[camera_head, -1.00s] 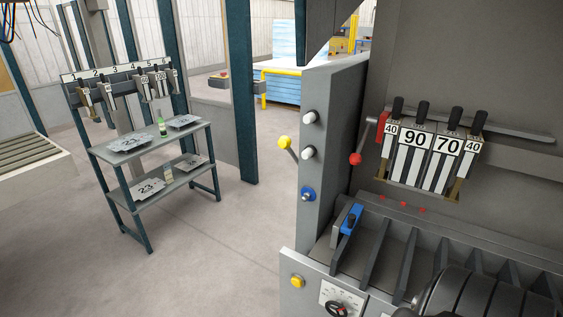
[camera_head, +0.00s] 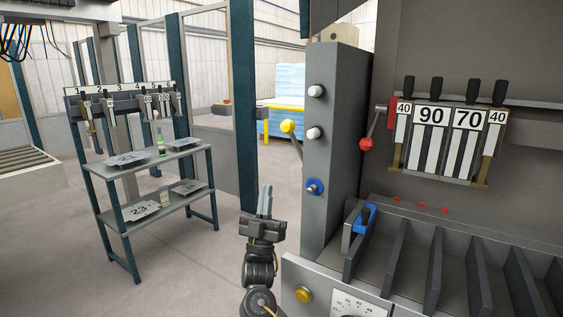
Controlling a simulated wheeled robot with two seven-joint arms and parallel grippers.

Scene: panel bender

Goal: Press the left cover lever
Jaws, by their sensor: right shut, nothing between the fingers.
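A lever with a yellow ball knob (camera_head: 287,127) sticks out from the left side of the grey machine column (camera_head: 335,180). A second lever with a red ball knob (camera_head: 366,144) hangs on the column's right side, by the tool rack. I cannot tell from the picture which one is called the left cover lever. My right gripper (camera_head: 265,201) is shut and empty, its fingers pointing up. In the picture it is below and left of the yellow knob, apart from both levers. My left gripper is not in view.
White buttons (camera_head: 315,91) and a blue switch (camera_head: 315,187) sit on the column's front. A rack of numbered tools (camera_head: 447,145) hangs at the right, above a slotted tray. A yellow button (camera_head: 303,294) is low in front. A shelf (camera_head: 150,160) stands left; floor between is clear.

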